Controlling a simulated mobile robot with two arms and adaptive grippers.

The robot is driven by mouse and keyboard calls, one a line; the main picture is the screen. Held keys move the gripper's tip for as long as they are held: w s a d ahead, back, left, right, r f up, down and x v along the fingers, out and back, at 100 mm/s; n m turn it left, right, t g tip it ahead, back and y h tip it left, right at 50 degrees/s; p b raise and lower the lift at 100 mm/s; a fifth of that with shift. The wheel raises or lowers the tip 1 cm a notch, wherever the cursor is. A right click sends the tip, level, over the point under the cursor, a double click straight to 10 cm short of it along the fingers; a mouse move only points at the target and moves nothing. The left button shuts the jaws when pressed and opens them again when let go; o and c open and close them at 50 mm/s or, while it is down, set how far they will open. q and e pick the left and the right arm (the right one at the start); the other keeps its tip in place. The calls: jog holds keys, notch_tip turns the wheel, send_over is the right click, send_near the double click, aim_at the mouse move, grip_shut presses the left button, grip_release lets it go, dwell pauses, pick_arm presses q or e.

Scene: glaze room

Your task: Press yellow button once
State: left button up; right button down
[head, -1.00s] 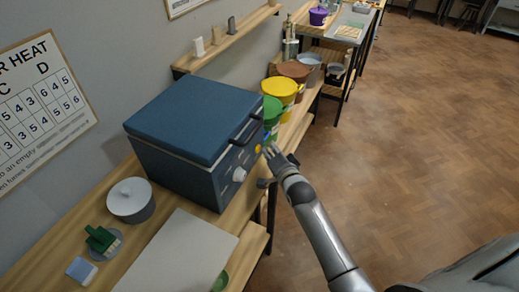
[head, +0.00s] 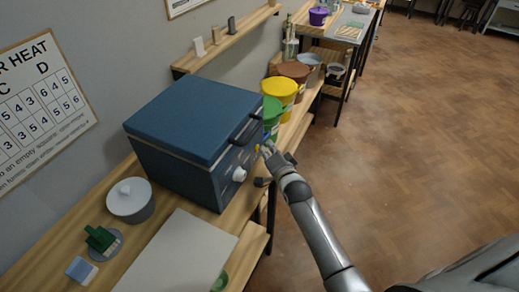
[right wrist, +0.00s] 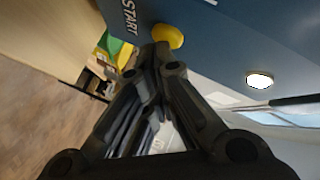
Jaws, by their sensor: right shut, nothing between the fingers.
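The yellow button (right wrist: 168,36) is on the front of the dark blue box (head: 190,120), beside the word START in the right wrist view. In the head view my right gripper (head: 266,149) is at the box front and covers most of the button. The right gripper is shut and empty. In the right wrist view its fingertips (right wrist: 160,55) are right at the button's edge; I cannot tell whether they touch it or whether the button is pushed in. My left gripper is not in view.
A white knob (head: 239,174) is on the box front, below the handle (head: 246,128). A lidded pot (head: 131,203) and a pale board (head: 180,255) are in front.

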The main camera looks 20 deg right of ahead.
jog(key=shift+s, duration=0.1)
jog(key=shift+s+d+p, duration=0.45)
jog(key=shift+s+d, duration=0.1)
jog(key=shift+s+d+p, duration=0.25)
jog(key=shift+s+p, duration=0.05)
jog(key=s+d+p, duration=0.1)
jog(key=s+d, duration=0.1)
jog(key=s, duration=0.1)
jog(key=shift+d, duration=0.4)
dwell(0.5)
